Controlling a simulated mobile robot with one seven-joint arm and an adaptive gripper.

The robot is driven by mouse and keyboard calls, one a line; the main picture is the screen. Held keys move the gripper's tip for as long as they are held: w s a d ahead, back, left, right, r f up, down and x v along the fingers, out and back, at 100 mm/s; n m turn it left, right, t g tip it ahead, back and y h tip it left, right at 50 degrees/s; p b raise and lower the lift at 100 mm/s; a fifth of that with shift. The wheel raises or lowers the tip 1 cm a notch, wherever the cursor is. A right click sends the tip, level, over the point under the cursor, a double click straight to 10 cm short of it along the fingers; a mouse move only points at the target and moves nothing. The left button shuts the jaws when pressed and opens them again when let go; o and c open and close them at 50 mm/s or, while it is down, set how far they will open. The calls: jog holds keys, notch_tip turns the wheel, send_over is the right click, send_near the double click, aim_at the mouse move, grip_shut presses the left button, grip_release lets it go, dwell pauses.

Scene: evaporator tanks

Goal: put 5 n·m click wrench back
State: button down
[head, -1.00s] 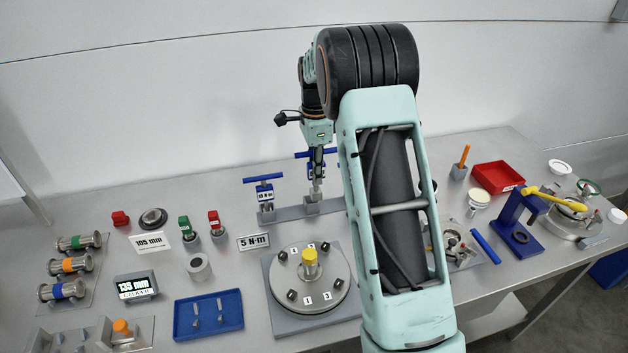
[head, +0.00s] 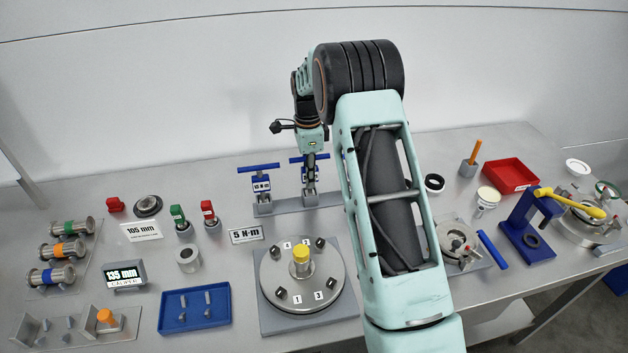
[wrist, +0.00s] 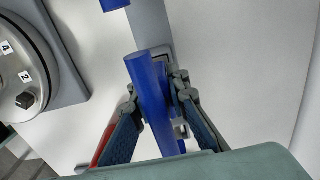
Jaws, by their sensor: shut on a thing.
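The held click wrench has a blue T-handle (head: 296,160) and a blue labelled body; its label is too small to read. My gripper (head: 310,186) is shut on it, upright over the middle block of the grey rack (head: 290,209). The wrench's lower end is at this block; I cannot tell whether it is fully seated. In the wrist view the blue handle (wrist: 148,90) runs between my fingers (wrist: 155,125). A second blue T-handled wrench (head: 261,184) stands in the rack's left block. My arm hides the rack's right end.
A "5 N·m" sign (head: 246,235) stands in front of the rack, near a round plate with a yellow-topped post (head: 301,262). Red and green clamp-like tools (head: 179,218) stand to the left. A red tray (head: 510,175) and blue stand (head: 525,230) are at right.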

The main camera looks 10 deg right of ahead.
jog(key=shift+s+f, duration=0.1)
jog(key=shift+f, duration=0.05)
jog(key=shift+f, duration=0.15)
jog(key=c, duration=1.9)
grip_release()
notch_tip(320, 180, up, 12)
jog(key=shift+r+b, duration=0.15)
jog(key=shift+b, duration=0.5)
